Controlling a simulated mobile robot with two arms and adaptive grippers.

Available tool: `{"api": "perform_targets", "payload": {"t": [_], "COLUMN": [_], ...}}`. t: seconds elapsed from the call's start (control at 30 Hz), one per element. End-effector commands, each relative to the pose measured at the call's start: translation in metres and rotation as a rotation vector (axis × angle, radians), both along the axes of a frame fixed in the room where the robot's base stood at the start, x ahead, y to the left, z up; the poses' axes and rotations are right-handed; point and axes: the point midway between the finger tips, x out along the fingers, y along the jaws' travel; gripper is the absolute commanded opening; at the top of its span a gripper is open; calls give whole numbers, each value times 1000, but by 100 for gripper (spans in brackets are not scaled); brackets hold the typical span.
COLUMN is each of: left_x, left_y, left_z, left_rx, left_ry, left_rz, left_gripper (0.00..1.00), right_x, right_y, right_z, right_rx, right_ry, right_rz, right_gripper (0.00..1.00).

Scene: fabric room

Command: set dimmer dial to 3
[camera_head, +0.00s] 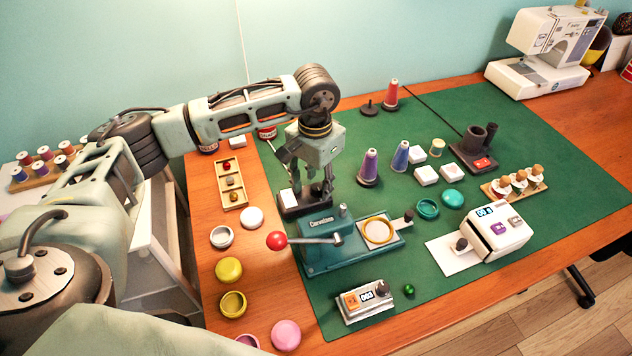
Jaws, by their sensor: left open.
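My left gripper (315,188) points down over a dark base (303,209) with a white block (289,198) on it. The gripper is open. It hides part of this base, so I cannot tell whether a dial is under it or whether the fingers touch anything. A small box (352,314) at the front has an orange button, a display and a dark knob (382,289). No label tells me which knob is the dimmer dial. My right gripper is not in view.
A teal press (340,254) with a red-knobbed lever (277,240) stands just in front of my left gripper. Thread cones (369,167) stand to its right. Round tins (229,270) line the left edge. The green mat (470,300) is clear at the front right.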

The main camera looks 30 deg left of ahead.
Motion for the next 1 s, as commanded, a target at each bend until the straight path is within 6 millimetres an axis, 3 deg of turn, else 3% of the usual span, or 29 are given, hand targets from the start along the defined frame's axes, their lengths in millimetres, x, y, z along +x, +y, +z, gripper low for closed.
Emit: {"api": "perform_targets", "payload": {"t": [0.43, 0.77, 1.0], "left_x": [-1, -1, -1], "left_y": [-2, -3, -3], "left_z": [4, 36, 58], "left_rx": [-3, -4, -4], "left_ry": [2, 1, 1], "left_rz": [-4, -4, -4], "left_gripper": [46, 46, 46], "right_x": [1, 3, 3], "right_y": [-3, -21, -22], "right_z": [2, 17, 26], "right_rx": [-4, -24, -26], "right_ry": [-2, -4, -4], "right_rz": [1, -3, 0], "right_gripper": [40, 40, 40]}}
